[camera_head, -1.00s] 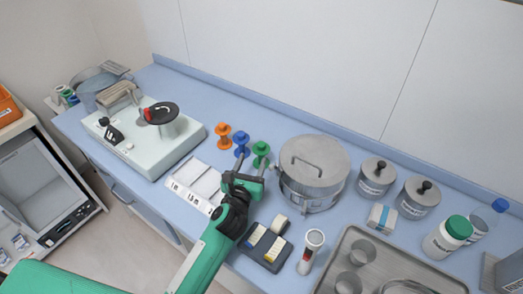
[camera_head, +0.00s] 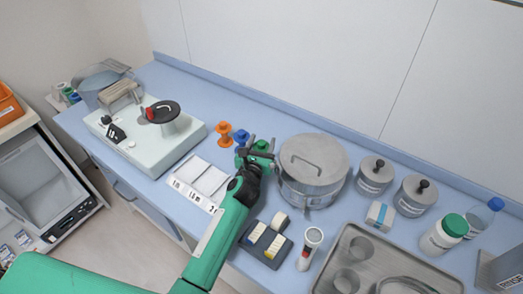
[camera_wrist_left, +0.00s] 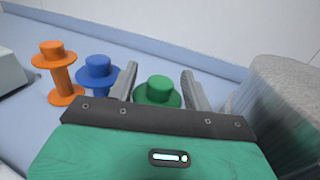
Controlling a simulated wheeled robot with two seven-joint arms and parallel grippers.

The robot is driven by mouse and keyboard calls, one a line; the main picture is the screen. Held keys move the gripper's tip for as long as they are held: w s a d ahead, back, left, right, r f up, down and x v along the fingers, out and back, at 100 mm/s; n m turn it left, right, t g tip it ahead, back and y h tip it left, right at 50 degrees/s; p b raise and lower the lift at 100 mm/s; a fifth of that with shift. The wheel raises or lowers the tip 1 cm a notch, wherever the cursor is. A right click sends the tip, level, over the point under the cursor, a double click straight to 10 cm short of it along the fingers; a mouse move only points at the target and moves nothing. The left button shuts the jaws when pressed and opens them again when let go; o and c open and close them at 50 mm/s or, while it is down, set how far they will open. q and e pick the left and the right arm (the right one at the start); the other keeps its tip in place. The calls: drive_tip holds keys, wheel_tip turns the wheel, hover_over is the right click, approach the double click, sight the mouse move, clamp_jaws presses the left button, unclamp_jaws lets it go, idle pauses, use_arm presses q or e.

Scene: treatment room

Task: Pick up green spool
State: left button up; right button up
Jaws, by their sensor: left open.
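The green spool (camera_head: 261,146) stands upright on the blue counter, the rightmost of three spools. In the left wrist view its top flange and knob (camera_wrist_left: 158,91) show between my fingers, and its lower part is hidden behind my gripper. My left gripper (camera_head: 260,141) is open, with one finger on each side of the green spool; it also shows in the left wrist view (camera_wrist_left: 158,82). I cannot tell whether the fingers touch it. The blue spool (camera_head: 241,137) stands just left of the left finger, and the orange spool (camera_head: 224,134) is farther left. My right gripper is not in view.
A large metal drum (camera_head: 313,171) stands close to the right of my left gripper. A white compartment tray (camera_head: 202,180) lies at the left of my arm, and a dark holder (camera_head: 266,244) lies at the right. The counter behind the spools (camera_head: 262,118) is clear.

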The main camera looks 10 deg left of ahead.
use_arm(q)
drive_tip(key=c, duration=1)
drive_tip(key=shift+c, duration=0.2)
